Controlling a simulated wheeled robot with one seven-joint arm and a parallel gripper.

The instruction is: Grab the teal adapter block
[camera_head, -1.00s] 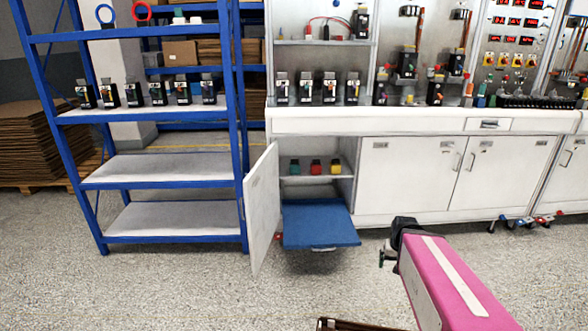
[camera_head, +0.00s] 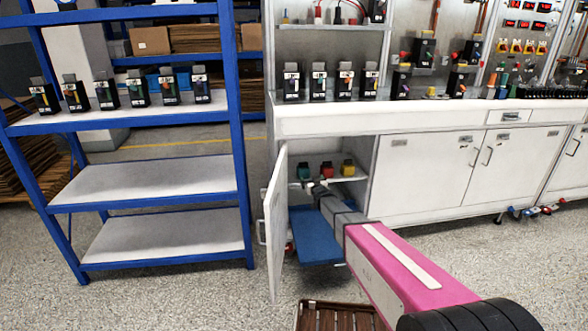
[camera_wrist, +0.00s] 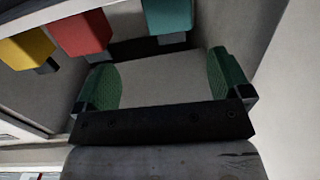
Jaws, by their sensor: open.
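The teal adapter block (camera_head: 304,172) sits on the shelf inside the open cabinet, leftmost of three blocks in the head view. In the wrist view the teal block (camera_wrist: 168,16) is at the top, beyond the fingertips and nearer the right finger. My gripper (camera_wrist: 165,80) is open, with its green-padded fingers spread and nothing between them. In the head view my gripper (camera_head: 316,190) reaches into the cabinet just below and in front of the blocks, small and partly hidden by my arm.
The red block (camera_head: 327,170) and yellow block (camera_head: 348,168) stand right of the teal one; the wrist view shows them to its left. The open cabinet door (camera_head: 275,224) is left of my arm. A blue pull-out tray (camera_head: 316,244) lies below. A brown slatted crate (camera_head: 325,316) is on the floor.

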